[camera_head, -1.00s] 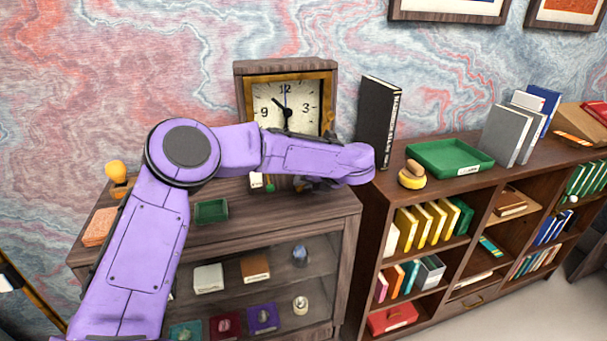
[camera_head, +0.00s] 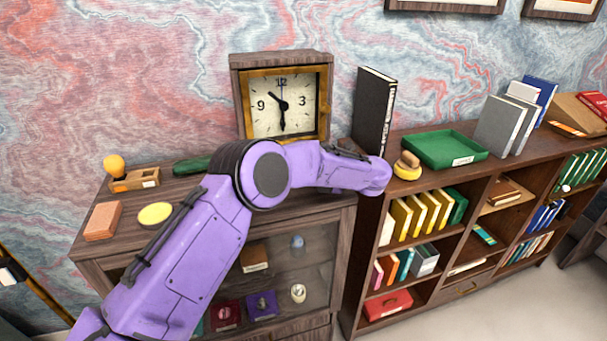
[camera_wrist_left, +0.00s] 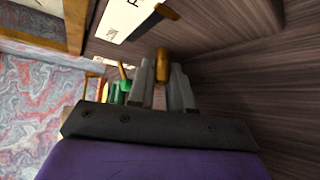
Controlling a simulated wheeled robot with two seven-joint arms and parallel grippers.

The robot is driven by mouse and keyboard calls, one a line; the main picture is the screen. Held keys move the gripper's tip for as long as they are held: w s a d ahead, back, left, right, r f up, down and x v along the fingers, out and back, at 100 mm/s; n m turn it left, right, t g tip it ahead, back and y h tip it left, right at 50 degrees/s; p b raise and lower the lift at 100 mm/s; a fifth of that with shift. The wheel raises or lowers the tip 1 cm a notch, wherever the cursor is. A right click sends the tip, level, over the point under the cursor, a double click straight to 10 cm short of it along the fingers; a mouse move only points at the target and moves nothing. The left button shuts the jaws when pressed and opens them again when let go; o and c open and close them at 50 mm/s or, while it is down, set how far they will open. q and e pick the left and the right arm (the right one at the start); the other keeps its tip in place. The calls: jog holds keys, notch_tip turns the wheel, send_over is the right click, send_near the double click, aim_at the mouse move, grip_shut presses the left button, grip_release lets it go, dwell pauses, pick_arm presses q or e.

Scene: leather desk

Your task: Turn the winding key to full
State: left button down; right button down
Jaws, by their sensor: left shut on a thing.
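The wooden clock (camera_head: 285,98) with a brass-coloured frame and white dial stands on the cabinet against the wall. My left arm crosses in front of its base. In the left wrist view my left gripper (camera_wrist_left: 161,78) is shut on a small brass-coloured piece, which looks like the winding key (camera_wrist_left: 162,64); its tip shows between the fingers. A white card (camera_wrist_left: 124,16) with dark lettering lies just beyond, with a brown bar across its end. In the head view my forearm hides the fingers and the key. My right gripper is in neither view.
The wooden cabinet top (camera_head: 185,190) holds a yellow disc (camera_head: 155,214), a pinkish block (camera_head: 103,220) and a stand with an orange knob (camera_head: 114,166). A black book (camera_head: 373,110) stands right of the clock. A green tray (camera_head: 445,149) sits on the right bookcase.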

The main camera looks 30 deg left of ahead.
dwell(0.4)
pick_arm(q)
jog(key=c, duration=1.1)
grip_release()
jog(key=shift+d, duration=0.3)
jog(key=b+v, duration=0.4)
jog(key=v, duration=0.5)
jog(key=shift+w+f, duration=0.1)
jog(key=shift+d, duration=0.4)
jog(key=shift+d+r, duration=0.1)
jog(key=shift+r, duration=0.2)
